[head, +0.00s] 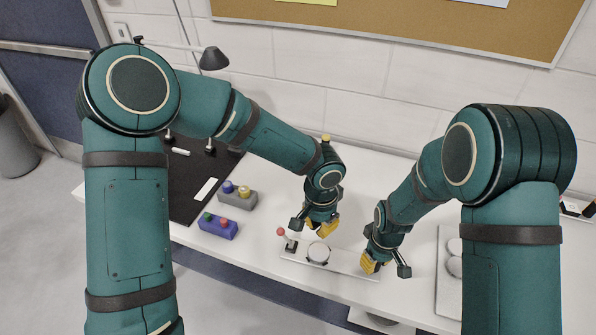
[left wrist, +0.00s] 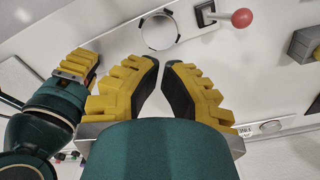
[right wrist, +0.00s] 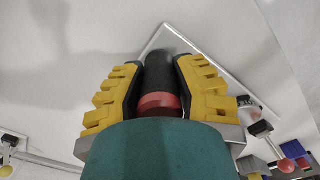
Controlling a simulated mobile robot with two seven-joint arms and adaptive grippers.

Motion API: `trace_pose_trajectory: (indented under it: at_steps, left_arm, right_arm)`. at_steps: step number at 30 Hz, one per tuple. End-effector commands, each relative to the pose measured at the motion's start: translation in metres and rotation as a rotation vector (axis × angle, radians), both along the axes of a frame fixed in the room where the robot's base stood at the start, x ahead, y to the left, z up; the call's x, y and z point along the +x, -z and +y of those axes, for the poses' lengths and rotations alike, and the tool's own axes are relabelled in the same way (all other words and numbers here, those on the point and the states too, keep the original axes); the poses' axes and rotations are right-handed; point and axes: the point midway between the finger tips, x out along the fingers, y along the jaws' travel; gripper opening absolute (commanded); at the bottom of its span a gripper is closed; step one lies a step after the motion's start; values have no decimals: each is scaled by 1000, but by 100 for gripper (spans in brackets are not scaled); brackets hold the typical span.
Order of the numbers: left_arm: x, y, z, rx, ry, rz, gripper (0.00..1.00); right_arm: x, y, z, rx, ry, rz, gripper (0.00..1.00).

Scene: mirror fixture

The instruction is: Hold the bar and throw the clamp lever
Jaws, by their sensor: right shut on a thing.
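The mirror fixture's long pale plate (head: 343,268) lies on the white table and carries a round mirror (head: 319,252). It also shows in the left wrist view (left wrist: 159,32). The clamp lever has a red ball knob (head: 281,231) and a dark base (head: 291,244) at the plate's left end; the knob also shows in the left wrist view (left wrist: 242,18). My left gripper (head: 322,231) is above and behind the mirror, fingertips nearly together, with nothing between them. My right gripper (head: 370,264) is shut on the black bar with a red collar (right wrist: 159,80) at the plate's right end.
A grey box (head: 238,197) and a blue box (head: 218,228) with coloured knobs stand left of the fixture. A black mat (head: 185,196) lies behind them, near a dark lamp (head: 214,58). A pale tray (head: 448,278) is at the right. Table between tray and fixture is clear.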

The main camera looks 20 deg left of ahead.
Motion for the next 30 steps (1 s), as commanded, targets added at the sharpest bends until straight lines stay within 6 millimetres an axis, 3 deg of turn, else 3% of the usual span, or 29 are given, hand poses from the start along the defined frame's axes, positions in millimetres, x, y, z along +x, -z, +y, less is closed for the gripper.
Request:
trace_pose_trajectory:
  at_steps: [5,17,24,30]
  left_arm:
    - [-4,11,24,-27,-175,92,0]
    - [-25,43,114,-248,-1125,621,0]
    - [-18,46,168,-463,-1652,943,0]
    - [-9,45,209,-633,-1928,1128,0]
  right_arm:
    - [-1,1,0,-1,-1,2,0]
    - [-1,1,0,-1,-1,2,0]
    - [-1,1,0,-1,-1,2,0]
    - [-1,1,0,0,-1,3,0]
